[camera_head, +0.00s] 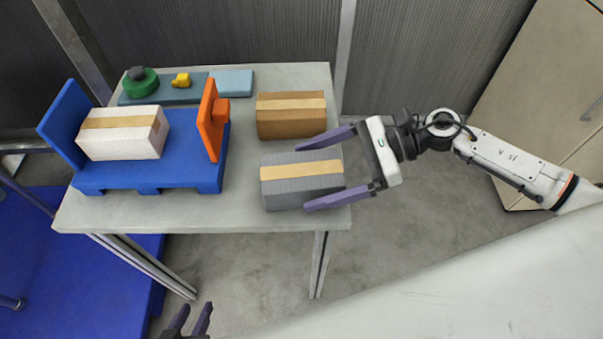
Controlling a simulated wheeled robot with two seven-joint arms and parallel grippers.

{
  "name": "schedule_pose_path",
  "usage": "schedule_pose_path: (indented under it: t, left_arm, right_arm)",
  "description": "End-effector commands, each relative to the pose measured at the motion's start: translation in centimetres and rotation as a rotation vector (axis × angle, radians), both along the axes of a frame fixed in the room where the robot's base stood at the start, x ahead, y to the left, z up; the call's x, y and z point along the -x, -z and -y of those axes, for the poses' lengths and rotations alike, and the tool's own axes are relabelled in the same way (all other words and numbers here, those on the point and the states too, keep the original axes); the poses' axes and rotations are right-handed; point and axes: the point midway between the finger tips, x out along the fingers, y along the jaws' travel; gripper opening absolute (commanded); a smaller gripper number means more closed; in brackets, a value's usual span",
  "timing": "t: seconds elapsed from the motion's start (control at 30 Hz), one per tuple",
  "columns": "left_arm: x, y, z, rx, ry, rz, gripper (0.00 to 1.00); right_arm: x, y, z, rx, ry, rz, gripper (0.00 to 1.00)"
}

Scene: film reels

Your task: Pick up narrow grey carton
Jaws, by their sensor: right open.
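The narrow grey carton (285,195), with a tan tape strip along its top, lies at the right front of the grey table (230,217). My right gripper (322,172) comes in from the right with its two purple fingers apart, one on the far side and one on the near side of the carton's right end. Whether the fingers touch it cannot be told. My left gripper (190,322) shows only its purple fingertips at the bottom edge, with a gap between them, below the table's front edge.
A brown carton (290,122) lies just behind the grey one. On the left, a white carton (140,145) lies on a blue stand (150,180) with an orange clamp plate (207,120). A green reel (140,82) and a yellow item (181,80) sit at the back.

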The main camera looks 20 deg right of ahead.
Motion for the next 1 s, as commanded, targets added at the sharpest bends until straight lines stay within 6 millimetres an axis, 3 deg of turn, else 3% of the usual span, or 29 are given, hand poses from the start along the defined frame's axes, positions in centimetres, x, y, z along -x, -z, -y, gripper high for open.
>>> schedule_pose_path:
  t: [0.2,0.47,0.8,1.0]
  left_arm:
    - [0.0,-1.0,0.0,-0.001,-0.001,0.001,0.31]
    - [-0.1,-1.0,-0.1,-0.001,-0.001,0.001,0.31]
    - [-0.1,-1.0,-0.1,-0.001,-0.001,0.001,0.31]
    - [-0.1,-1.0,0.0,-0.001,-0.001,0.001,0.31]
  right_arm:
    - [-0.4,0.9,-2.5,-0.002,0.001,-0.001,0.92]
    - [-0.4,1.1,-2.7,0.000,0.002,-0.001,0.92]
    - [-0.5,1.0,-2.7,-0.003,0.002,0.000,0.37]
    - [-0.5,0.9,-2.7,-0.003,0.002,0.000,0.37]
